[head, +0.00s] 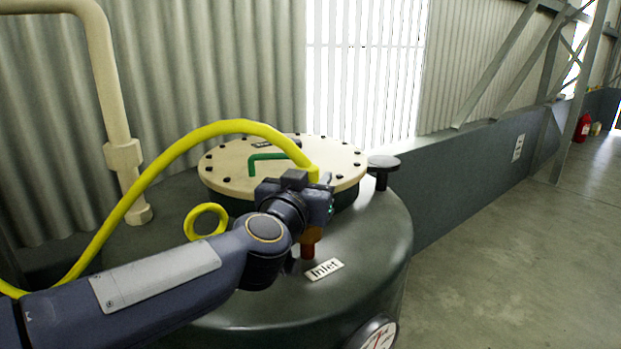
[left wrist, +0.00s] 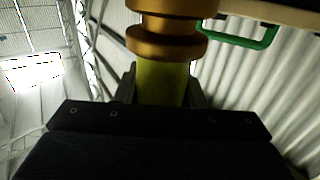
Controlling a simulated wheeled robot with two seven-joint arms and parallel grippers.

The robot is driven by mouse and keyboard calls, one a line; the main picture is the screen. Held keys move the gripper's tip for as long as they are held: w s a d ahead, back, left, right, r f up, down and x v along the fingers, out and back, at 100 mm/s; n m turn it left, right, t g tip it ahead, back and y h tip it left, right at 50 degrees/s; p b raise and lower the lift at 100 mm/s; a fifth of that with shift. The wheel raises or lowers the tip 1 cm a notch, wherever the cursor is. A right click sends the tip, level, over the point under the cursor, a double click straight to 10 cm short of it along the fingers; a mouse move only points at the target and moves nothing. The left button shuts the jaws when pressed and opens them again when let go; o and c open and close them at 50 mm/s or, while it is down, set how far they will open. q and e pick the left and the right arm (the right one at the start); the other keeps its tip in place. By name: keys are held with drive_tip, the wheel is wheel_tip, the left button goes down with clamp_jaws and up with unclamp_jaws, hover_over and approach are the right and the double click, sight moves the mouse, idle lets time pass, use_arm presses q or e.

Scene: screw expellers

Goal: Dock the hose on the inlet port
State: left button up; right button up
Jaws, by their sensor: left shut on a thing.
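The yellow hose (head: 226,128) arches over from the left and comes down into my left gripper (head: 321,200). The gripper is shut on the hose end, above the inlet port (head: 308,247), an orange-brown stub on the dark tank top next to the "Inlet" label (head: 324,269). In the left wrist view the hose end (left wrist: 160,84) stands between the fingers, with brass-coloured ringed fittings (left wrist: 168,42) directly beyond it. My gripper and wrist partly hide the joint, so I cannot tell whether the hose is seated on the port. My right gripper is not in view.
The dark tank (head: 365,265) carries a cream bolted lid (head: 225,172) with a green handle (head: 268,157). A black knob (head: 383,163) stands right of the lid, and a gauge (head: 378,336) sits on the tank's front. A cream pipe (head: 105,80) rises at left.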

use_arm(q)
drive_tip(key=shift+f+b, duration=0.5)
drive_tip(key=shift+f, duration=0.1)
idle(0.3)
drive_tip(key=o, duration=0.9)
drive_tip(key=shift+s, duration=0.1)
drive_tip(key=shift+p+v, duration=0.7)
drive_tip(key=shift+v, duration=1.25)
drive_tip(key=p+v, duration=0.2)
drive_tip(key=v, duration=0.5)
drive_tip(key=shift+p, duration=0.35)
drive_tip(key=shift+a, duration=0.1)
